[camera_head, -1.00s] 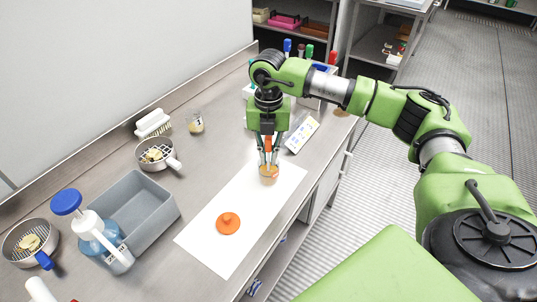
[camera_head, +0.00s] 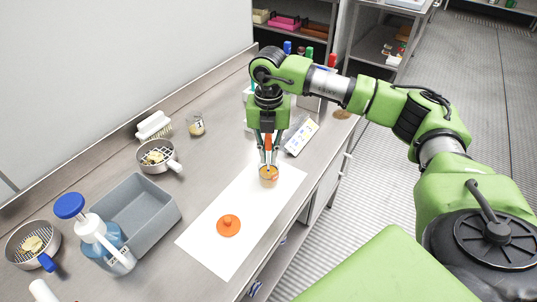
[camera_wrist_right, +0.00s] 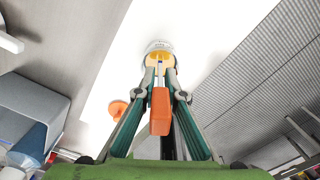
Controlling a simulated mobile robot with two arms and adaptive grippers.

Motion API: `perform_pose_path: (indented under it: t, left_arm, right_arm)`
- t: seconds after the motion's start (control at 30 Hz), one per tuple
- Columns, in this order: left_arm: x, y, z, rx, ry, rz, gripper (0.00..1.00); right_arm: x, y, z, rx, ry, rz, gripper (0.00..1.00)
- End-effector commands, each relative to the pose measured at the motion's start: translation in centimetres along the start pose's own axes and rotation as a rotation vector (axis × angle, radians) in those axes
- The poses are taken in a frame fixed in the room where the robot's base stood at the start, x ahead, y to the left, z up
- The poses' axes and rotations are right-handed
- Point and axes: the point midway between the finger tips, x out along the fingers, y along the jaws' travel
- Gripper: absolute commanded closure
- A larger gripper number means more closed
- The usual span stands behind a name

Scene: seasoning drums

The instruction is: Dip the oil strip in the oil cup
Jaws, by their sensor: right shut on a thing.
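The oil strip has an orange handle (camera_head: 268,142) and a thin pale strip below it. My right gripper (camera_head: 268,160) is shut on it and holds it upright, strip down. The oil cup (camera_head: 269,181), a small clear cup with yellow-orange liquid, stands on the white sheet directly under the fingertips. In the right wrist view the strip (camera_wrist_right: 161,69) reaches over the yellow cup opening (camera_wrist_right: 152,59). The strip's lower end is at the cup's mouth; how deep it sits I cannot tell. My left gripper is not in view.
An orange lid (camera_head: 228,226) lies on the white sheet (camera_head: 215,254). A grey bin (camera_head: 162,218), a blue-capped bottle (camera_head: 115,258), strainers (camera_head: 160,167) and a small jar (camera_head: 195,124) stand to the left. A colour chart (camera_head: 301,136) lies right of the gripper, near the counter edge.

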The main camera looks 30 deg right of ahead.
Motion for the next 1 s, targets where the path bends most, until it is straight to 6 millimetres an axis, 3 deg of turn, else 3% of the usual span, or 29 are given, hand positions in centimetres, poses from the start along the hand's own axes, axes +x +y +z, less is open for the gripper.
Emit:
perform_pose_path:
  t: [1.0]
  left_arm:
    - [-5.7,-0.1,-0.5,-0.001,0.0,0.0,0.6]
  right_arm:
    - [-8.5,0.0,0.0,-0.001,0.0,0.0,0.99]
